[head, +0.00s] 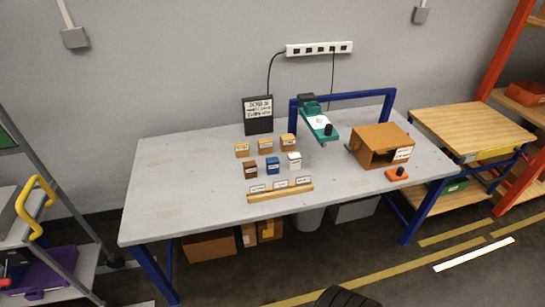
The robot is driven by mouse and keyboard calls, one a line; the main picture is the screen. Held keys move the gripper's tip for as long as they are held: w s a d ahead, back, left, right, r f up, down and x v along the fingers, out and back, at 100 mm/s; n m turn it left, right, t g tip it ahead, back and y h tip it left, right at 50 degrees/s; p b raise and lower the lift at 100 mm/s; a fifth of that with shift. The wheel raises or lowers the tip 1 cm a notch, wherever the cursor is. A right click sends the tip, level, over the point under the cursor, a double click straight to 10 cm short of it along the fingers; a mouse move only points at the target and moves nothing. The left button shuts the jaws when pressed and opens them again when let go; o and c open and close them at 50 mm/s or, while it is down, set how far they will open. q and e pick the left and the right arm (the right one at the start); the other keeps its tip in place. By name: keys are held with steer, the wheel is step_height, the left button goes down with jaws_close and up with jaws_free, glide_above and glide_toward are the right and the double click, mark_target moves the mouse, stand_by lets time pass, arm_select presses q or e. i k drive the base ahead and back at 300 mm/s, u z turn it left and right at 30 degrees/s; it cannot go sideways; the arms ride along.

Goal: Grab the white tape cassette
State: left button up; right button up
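A small white block with a dark label (294,160), which looks like the white tape cassette, sits on the grey table (190,190). It is at the right end of the front row of small blocks. A blue block (272,165) and a brown block (250,170) stand to its left. Three tan blocks (265,146) form the row behind. Neither of my grippers shows in the head view.
A wooden rack with white labels (280,190) lies in front of the blocks. A green device on a blue frame (319,123), a brown open box (382,143) and an orange piece with a black knob (397,174) stand to the right. The table's left part is clear.

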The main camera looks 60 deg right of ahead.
mark_target(294, 159)
steer(key=z, duration=0.2)
steer(key=i, duration=0.85)
steer(key=z, duration=1.25)
steer(key=i, duration=0.7)
steer(key=z, duration=0.65)
